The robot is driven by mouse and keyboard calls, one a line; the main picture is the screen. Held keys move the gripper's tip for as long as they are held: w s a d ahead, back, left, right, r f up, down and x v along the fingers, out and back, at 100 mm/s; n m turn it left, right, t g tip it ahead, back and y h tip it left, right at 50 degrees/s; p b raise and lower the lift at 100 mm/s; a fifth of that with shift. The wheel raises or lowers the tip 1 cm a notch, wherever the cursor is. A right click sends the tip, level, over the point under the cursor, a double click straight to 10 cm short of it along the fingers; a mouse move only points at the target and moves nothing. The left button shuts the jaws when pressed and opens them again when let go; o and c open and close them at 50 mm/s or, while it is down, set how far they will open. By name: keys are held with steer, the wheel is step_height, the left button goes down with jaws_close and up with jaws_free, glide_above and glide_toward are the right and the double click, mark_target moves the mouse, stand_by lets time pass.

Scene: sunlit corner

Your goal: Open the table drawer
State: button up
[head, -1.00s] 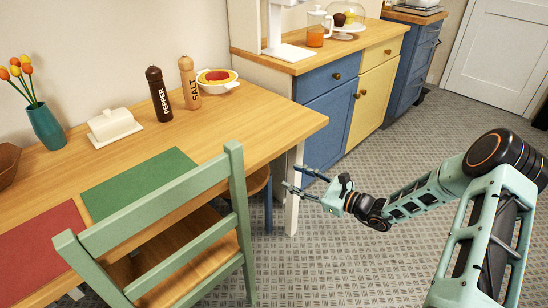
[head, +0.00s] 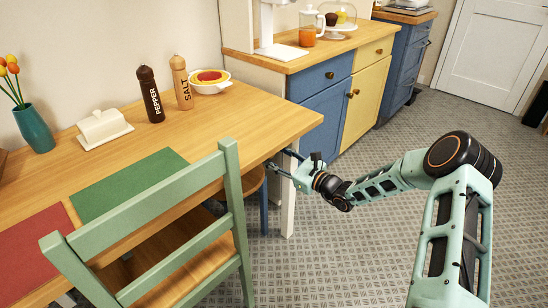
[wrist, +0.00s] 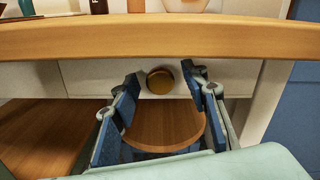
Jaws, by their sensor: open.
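The wooden table (head: 225,112) has a white drawer front (wrist: 105,77) under its top edge, seen in the wrist view. The drawer looks shut. My gripper (wrist: 163,88) is open, with its two fingers on either side of the knob in the wrist view; I cannot tell whether they touch it. In the head view my gripper (head: 280,164) is at the table's right end, its fingertips partly hidden by the table edge.
A green chair (head: 150,200) stands in front of the table. A round wooden stool seat (wrist: 165,125) is under the table below the drawer. A white table leg (head: 288,210) stands close to my gripper. The tiled floor (head: 330,250) to the right is open.

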steer(key=shift+a, duration=0.1)
jaws_close()
stand_by(0.3)
steer(key=p+v, duration=0.6)
steer(key=v, duration=3)
steer(key=shift+p, duration=0.35)
steer(key=shift+a+f, duration=0.1)
jaws_free()
